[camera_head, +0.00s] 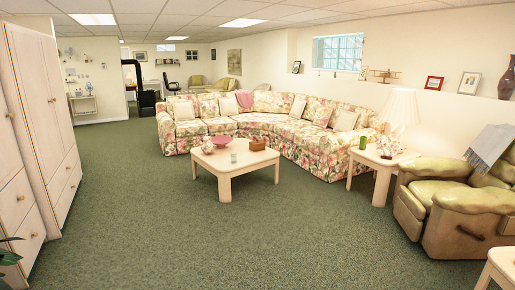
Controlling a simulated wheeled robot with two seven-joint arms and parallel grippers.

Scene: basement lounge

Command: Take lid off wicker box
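A small brown box (257,145), which looks like the wicker box, sits near the right back corner of the low square coffee table (211,163). It is far off and small, so I cannot tell how its lid sits. Neither of my grippers is in view, and nothing is seen touching the box.
A pink bowl (221,141) and a small glass-like item (233,157) share the coffee table. A floral sectional sofa (322,148) wraps behind it. A green armchair (455,215) and side table (378,160) stand right, a wardrobe (45,95) left. Open green carpet (200,240) lies in front.

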